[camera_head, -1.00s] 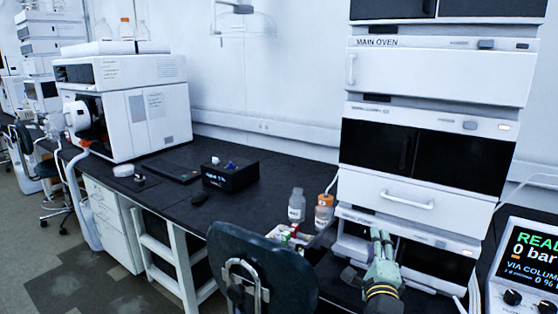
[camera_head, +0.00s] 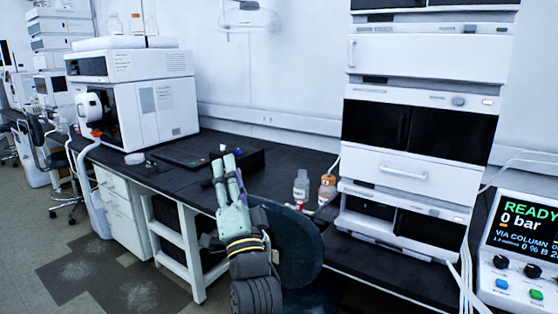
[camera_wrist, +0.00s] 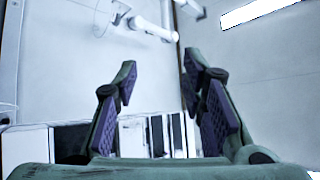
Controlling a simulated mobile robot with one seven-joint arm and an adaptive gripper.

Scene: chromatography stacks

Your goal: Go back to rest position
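My gripper (camera_head: 224,165) is raised in front of the black bench, left of the oven stack, with its fingers pointing up and away. In the wrist view my gripper (camera_wrist: 160,80) is open, with a clear gap between its purple-padded fingers and nothing held. Behind that gap are a pale wall and a row of white and dark units below. The arm hides part of the bench and of the dark chair back.
The dark chair back (camera_head: 285,245) is close beside my forearm. Two bottles (camera_head: 301,187) stand on the bench (camera_head: 185,187). The oven stack (camera_head: 420,60) and a display reading READY (camera_head: 524,225) are at right. A white instrument (camera_head: 150,110) is at left.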

